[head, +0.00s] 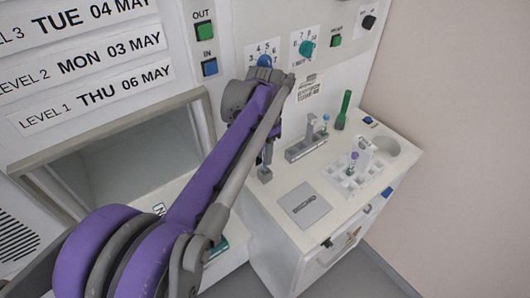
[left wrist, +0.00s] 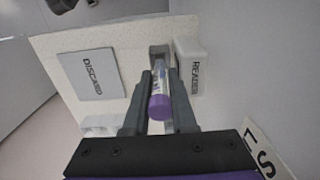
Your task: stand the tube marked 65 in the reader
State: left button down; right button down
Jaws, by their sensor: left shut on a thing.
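My left gripper (left wrist: 160,110) is shut on a purple-capped tube (left wrist: 159,104); the marking on its label is not legible. The white block marked READER (left wrist: 194,68) stands just beyond and to the right of the tube in the left wrist view. A grey socket (left wrist: 160,51) is beside the block, near the tube's far end; I cannot tell whether the tube is in it. In the head view my left gripper (head: 266,160) is low over the counter's left part, and its arm hides the held tube. My right gripper is not in view.
A grey DISCARD plate (head: 305,204) lies on the counter, also seen in the left wrist view (left wrist: 91,75).

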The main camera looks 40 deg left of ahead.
pick_arm(q)
jog(key=shift+f, duration=0.4)
jog(key=shift+f+b, duration=0.3)
jog(key=shift+f, duration=0.05)
jog(key=shift+r, duration=0.15)
jog(key=shift+r+p, duration=0.75)
jog(key=shift+r, duration=0.1)
jog(key=shift+f, duration=0.45)
dwell(0.7)
jog(key=shift+f, duration=0.15)
jog(key=shift+f+b, duration=0.35)
jog(key=shift+r, duration=0.15)
